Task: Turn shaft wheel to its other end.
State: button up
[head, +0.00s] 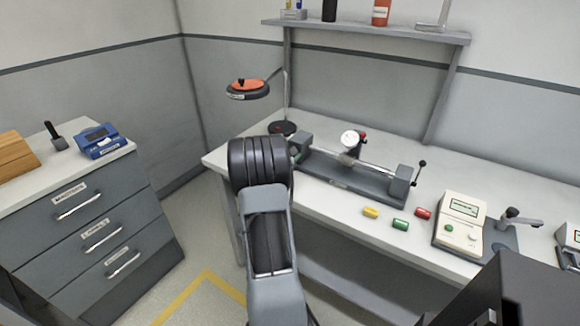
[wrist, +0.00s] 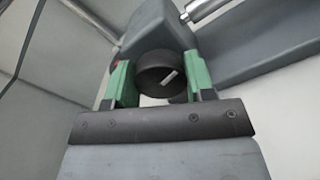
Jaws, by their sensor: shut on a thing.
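The shaft wheel (wrist: 152,70) is a dark round knob with a short white mark on its face, in the middle of the wrist view. The mark slants up to the right. My gripper (wrist: 160,80) has green fingers on either side of the wheel and is shut on it. In the head view my arm hides the wheel. Only a little of the green fingers (head: 297,152) shows there, at the left end of the grey shaft fixture (head: 345,187). The fixture carries a bright shaft (head: 375,168) and a white round dial (head: 350,139).
The fixture stands on a white bench (head: 340,210). Yellow (head: 370,212), green (head: 400,224) and red (head: 423,213) pieces lie in front of it. A cream meter (head: 460,220) stands to the right. A lamp (head: 247,90) stands behind my arm, and a shelf (head: 370,32) hangs above.

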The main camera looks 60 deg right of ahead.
jog(key=m+b, duration=0.2)
jog(key=b, duration=0.2)
jog(key=f+m+b, duration=0.1)
jog(key=m+b, duration=0.1)
jog(key=b, duration=0.3)
jog(key=shift+s+f+m, duration=0.1)
jog(key=shift+m, duration=0.2)
jog(key=m+b, duration=0.4)
jog(key=b, duration=0.5)
jog(key=shift+m+b, duration=0.3)
jog(key=m+b, duration=0.4)
jog(key=b, duration=0.3)
jog(key=m+b, duration=0.2)
jog(key=b, duration=0.1)
jog(key=shift+r, duration=0.4)
jog(key=o, duration=0.9)
jog(key=shift+a, duration=0.1)
